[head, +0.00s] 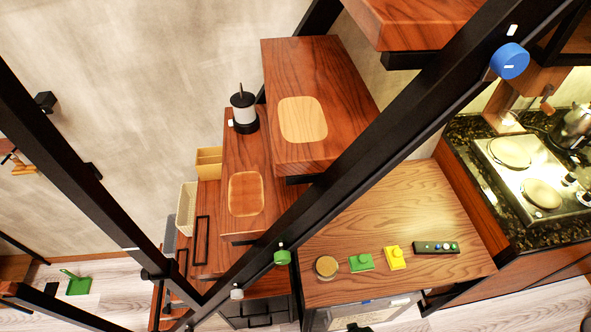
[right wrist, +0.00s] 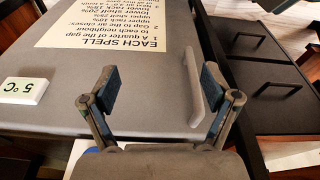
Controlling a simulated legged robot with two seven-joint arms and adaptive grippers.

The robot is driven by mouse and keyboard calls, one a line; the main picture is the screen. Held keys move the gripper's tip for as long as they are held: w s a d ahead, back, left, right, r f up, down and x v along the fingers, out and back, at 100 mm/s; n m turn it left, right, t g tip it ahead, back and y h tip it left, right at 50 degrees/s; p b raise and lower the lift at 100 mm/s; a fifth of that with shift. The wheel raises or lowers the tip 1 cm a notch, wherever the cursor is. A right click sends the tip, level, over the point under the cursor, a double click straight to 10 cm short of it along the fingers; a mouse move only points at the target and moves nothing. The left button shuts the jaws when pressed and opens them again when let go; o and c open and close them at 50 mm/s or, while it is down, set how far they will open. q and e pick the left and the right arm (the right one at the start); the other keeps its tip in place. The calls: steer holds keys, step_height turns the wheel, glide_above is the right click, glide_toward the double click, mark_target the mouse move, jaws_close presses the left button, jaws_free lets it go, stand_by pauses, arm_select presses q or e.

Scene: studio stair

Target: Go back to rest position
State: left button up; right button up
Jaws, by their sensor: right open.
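My right gripper (right wrist: 163,88) is open in the right wrist view, its two dark-padded fingers spread apart. Nothing is gripped between them. A grey appliance door (right wrist: 150,110) lies beyond the fingers. Its pale bar handle (right wrist: 195,88) appears between the fingers, closer to the right one; I cannot tell whether they touch. In the head view a small dark shape at the bottom edge may be part of my right gripper. My left gripper is not in view.
A printed sheet (right wrist: 125,28) and a 5 °C display (right wrist: 23,91) are on the door. In the head view, black stair rails (head: 400,120) cross in front of wooden steps (head: 350,110). A wooden counter (head: 400,210) holds green and yellow blocks. A stove (head: 535,165) stands at right.

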steer(key=s+d+f+g, duration=0.1)
steer(key=s+d+f, duration=0.2)
steer(key=s+f, duration=1.5)
steer(key=shift+s+d, duration=0.15)
steer(key=shift+s, duration=0.1)
